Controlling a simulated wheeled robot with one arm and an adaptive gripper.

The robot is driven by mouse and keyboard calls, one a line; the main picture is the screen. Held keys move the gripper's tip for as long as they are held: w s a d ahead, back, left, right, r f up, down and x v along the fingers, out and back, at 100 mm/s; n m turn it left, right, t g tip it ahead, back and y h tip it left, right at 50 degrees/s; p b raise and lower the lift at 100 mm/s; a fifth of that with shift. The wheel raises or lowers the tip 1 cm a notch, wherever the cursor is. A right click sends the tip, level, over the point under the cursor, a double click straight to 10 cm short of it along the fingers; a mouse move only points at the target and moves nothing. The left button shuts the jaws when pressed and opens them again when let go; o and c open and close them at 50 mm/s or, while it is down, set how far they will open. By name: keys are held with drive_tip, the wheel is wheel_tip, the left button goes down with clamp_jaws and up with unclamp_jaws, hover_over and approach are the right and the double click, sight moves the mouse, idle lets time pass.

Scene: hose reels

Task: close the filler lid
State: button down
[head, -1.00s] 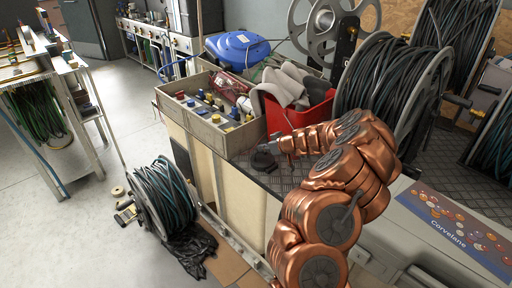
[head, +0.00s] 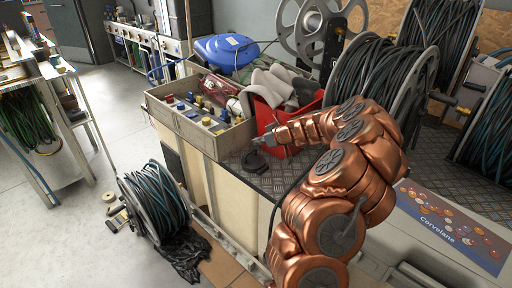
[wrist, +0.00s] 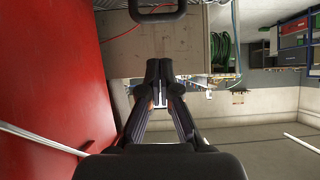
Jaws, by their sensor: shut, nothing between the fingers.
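A small round black piece (head: 255,161), which looks like the filler lid or its neck, sits on the dark treadplate deck beside the beige compartment bin. It is too small to tell whether the lid stands open or lies flat. My gripper (head: 258,142) is just above and behind it, in front of the red bin; I cannot tell whether they touch. In the wrist view my gripper (wrist: 159,70) is shut, with its fingertips together and nothing between them. A dark loop-shaped part (wrist: 157,14) shows at the top edge there; I cannot tell what it is.
The beige bin (head: 188,138) of coloured fittings stands left of my gripper. The red bin (head: 268,122) with grey cloths is close behind it and also fills the left of the wrist view (wrist: 60,90). A large hose reel (head: 425,85) stands to the right.

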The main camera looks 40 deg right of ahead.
drive_tip(key=b+v, duration=0.1)
drive_tip(key=v, duration=0.7)
drive_tip(key=a+r+n+g+y+p, duration=0.1)
drive_tip(key=a+r+y, duration=0.15)
drive_tip(key=a, duration=0.65)
drive_tip(key=a+r+n+g+y+p, duration=0.1)
drive_tip(key=a+r, duration=0.3)
drive_tip(key=a, duration=0.5)
drive_tip(key=s+a+r+g+p, duration=0.1)
drive_tip(key=s+a+r+g, duration=0.15)
drive_tip(key=a, duration=0.35)
drive_tip(key=s+a+r+g+p, duration=0.1)
drive_tip(key=s+a+p, duration=0.1)
drive_tip(key=s+a, duration=0.35)
drive_tip(key=s+a+m+g+h+p, duration=0.1)
drive_tip(key=s+a+g+h+p, duration=0.2)
drive_tip(key=s, duration=0.6)
drive_tip(key=s+a+g, duration=0.3)
drive_tip(key=s+a, duration=0.3)
drive_tip(key=s, duration=0.4)
drive_tip(key=s+d+r+m+g+h+p, duration=0.1)
drive_tip(key=s+d+m+h+p, duration=0.1)
drive_tip(key=s, duration=0.7)
drive_tip(key=shift+s+d+m, duration=0.25)
drive_tip(key=shift+d+m, duration=0.05)
drive_tip(key=shift+d, duration=0.3)
